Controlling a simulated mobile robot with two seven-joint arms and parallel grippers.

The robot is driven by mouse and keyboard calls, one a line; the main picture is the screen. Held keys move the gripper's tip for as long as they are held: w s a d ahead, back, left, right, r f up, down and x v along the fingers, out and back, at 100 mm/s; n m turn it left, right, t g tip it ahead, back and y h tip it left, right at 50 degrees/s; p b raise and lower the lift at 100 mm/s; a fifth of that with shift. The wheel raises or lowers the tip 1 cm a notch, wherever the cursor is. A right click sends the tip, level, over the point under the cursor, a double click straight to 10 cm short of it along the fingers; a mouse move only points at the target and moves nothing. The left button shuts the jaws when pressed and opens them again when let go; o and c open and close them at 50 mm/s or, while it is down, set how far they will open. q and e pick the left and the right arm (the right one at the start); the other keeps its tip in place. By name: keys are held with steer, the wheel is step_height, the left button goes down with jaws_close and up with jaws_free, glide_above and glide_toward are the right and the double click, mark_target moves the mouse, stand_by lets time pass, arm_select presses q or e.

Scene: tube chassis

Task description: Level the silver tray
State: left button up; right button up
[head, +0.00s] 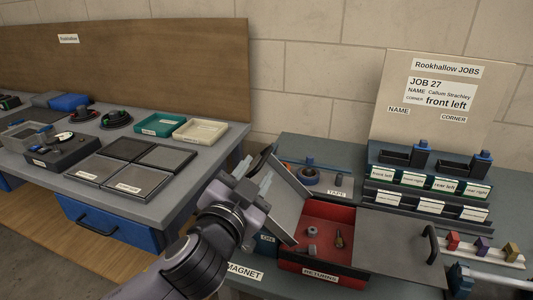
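The silver tray (279,201) is steeply tilted, its right, lower side toward the red RETURNS bin (318,267). My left gripper (254,187) is at the tray's left side and appears shut on its edge; the exact finger contact is small and partly hidden. A few small metal parts, including a grey nut (311,231) and a brass-coloured piece (339,240), lie in the red bin.
A grey plate with a black handle (431,245) lies right of the bin. Behind are a TAPE tray (337,186) and racks of labelled blocks (425,205). The left bench holds dark square trays (120,170), a teal tray (162,124) and a cream tray (200,130).

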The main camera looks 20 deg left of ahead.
mark_target(272, 148)
arm_select(q)
steer(key=shift+w+d+p, duration=0.1)
steer(key=shift+w+p, duration=0.4)
steer(key=shift+w, duration=2.4)
steer(key=shift+f, duration=0.1)
jaws_close()
